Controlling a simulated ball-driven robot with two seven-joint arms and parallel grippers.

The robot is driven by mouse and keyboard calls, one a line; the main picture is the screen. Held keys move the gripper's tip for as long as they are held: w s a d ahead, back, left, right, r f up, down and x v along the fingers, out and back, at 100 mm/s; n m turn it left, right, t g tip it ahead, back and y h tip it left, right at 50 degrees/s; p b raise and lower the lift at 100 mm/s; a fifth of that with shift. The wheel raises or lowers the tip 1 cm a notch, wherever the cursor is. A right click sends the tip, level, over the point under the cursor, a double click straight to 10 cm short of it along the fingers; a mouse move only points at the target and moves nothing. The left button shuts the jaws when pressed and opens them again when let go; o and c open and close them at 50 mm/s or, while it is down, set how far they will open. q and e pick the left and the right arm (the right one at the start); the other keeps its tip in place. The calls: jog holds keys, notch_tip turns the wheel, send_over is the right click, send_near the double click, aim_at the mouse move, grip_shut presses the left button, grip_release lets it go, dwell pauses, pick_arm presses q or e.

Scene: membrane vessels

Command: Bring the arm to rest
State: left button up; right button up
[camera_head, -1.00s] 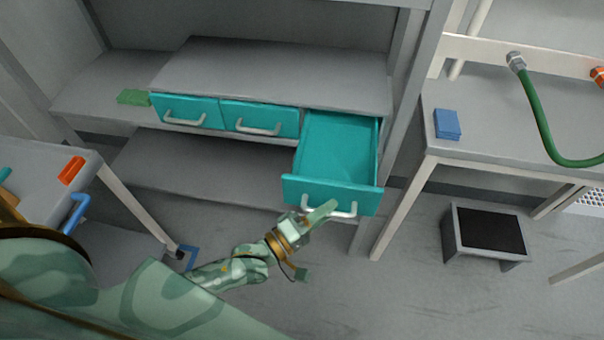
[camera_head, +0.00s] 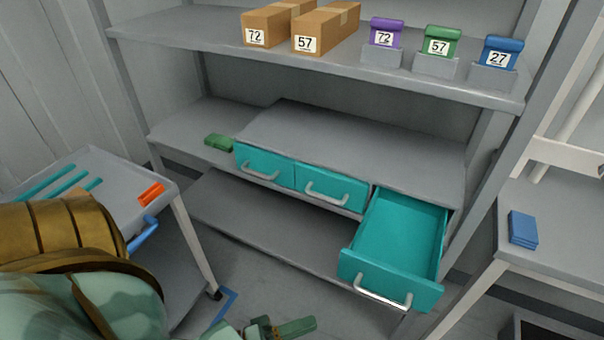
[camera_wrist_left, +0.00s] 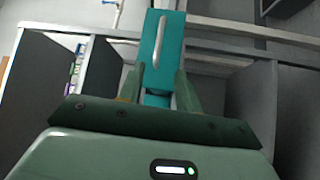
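My left gripper (camera_wrist_left: 160,75) is open and empty; its two fingers stand apart in the left wrist view. Beyond them shows the front of a teal drawer (camera_wrist_left: 152,45) with its pale handle. In the head view part of this gripper shows at the bottom edge, left of and below the open teal drawer (camera_head: 395,232), apart from its handle (camera_head: 382,299). That drawer is pulled out and looks empty. My right gripper is in neither view.
Two shut teal drawers (camera_head: 262,165) sit left of the open one. The upper shelf (camera_head: 200,32) bears boxes and numbered containers. A cart (camera_head: 105,170) stands left; a table (camera_head: 560,262) with a blue stack (camera_head: 522,229) stands right.

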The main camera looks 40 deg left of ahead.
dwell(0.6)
pick_arm(q)
jog(key=s+a+f+m+g+y, duration=0.3)
jog(key=s+a+f+m+g, duration=0.15)
jog(key=f, duration=0.45)
jog(key=s+a+f+m+g+y, duration=0.3)
jog(key=s+f+m, duration=0.2)
jog(key=f, duration=0.5)
jog(key=s+a+f+m+g+y, duration=0.3)
jog(key=s+a+f+m+g, duration=0.15)
jog(key=f, duration=0.45)
jog(key=s+d+f+m+g+y, duration=0.1)
jog(key=s+f+g, duration=0.35)
jog(key=s, duration=0.65)
jog(key=s+d+f, duration=0.2)
jog(key=d, duration=0.4)
jog(key=shift+s+n, duration=0.2)
jog(key=shift+n, duration=0.2)
jog(key=shift+r, duration=0.1)
